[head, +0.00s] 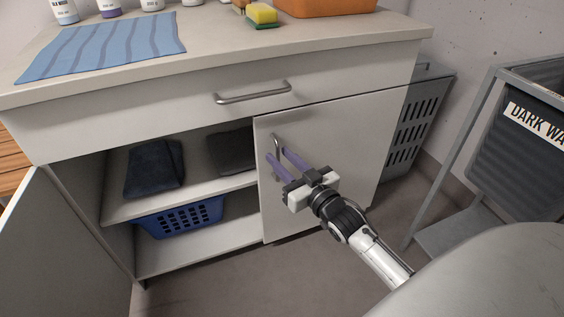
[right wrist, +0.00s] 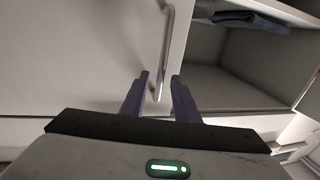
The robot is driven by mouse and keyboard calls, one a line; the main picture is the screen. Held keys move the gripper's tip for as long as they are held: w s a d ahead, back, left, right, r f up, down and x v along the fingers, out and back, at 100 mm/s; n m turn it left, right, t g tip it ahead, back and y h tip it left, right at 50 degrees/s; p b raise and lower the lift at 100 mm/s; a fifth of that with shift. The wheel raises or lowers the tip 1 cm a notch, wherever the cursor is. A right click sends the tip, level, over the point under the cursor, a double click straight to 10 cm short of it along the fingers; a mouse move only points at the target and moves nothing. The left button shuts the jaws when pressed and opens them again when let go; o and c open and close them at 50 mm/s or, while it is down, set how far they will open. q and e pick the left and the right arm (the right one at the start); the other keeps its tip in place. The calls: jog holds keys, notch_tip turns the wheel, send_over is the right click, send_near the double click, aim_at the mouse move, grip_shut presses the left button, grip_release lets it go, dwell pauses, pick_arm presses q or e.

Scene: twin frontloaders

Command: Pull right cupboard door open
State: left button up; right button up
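The right cupboard door (head: 335,135) is a plain light-grey panel that looks shut, in the middle of the head view. Its vertical metal handle (head: 276,147) is near its left edge; the handle also shows in the right wrist view (right wrist: 165,50). My right gripper (head: 278,158) is at the handle, its two purple fingers pointing at the door. In the right wrist view the fingers (right wrist: 160,80) are apart, with the lower end of the handle between them and gaps beside it. I cannot tell whether either finger touches it. My left gripper is not in view.
The left cupboard door (head: 55,245) stands swung open. Inside are dark folded cloths (head: 154,167) and a blue basket (head: 185,217). A drawer (head: 180,112) is shut above. A dark hamper frame (head: 490,130) stands at right; the floor in front of the cupboard is clear.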

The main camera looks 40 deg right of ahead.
grip_shut()
dwell(0.3)
